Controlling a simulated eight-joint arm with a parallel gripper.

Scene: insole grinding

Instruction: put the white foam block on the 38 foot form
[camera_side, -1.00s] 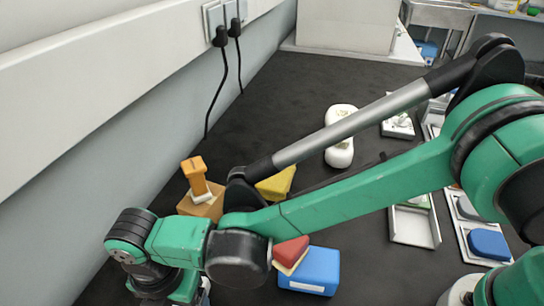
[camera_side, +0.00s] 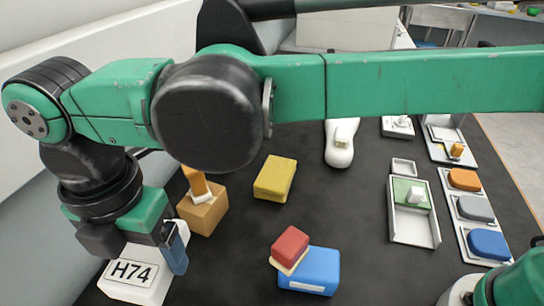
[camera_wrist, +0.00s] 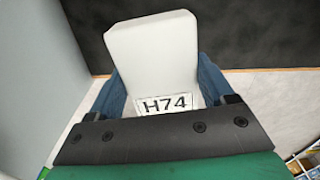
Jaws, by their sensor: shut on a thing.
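The white foam block (camera_side: 138,275), with a label reading H74, is in my gripper (camera_side: 153,255) at the bottom left of the side view. In the wrist view the white foam block (camera_wrist: 155,50) sits between the two blue fingers of my gripper (camera_wrist: 160,92), which is shut on it. I cannot tell whether the block touches the table. A white foot form (camera_side: 340,152) lies farther back, right of centre, well apart from the gripper, with a small pale piece on its top. No 38 marking is legible on it.
Trays (camera_side: 425,236) line the right.

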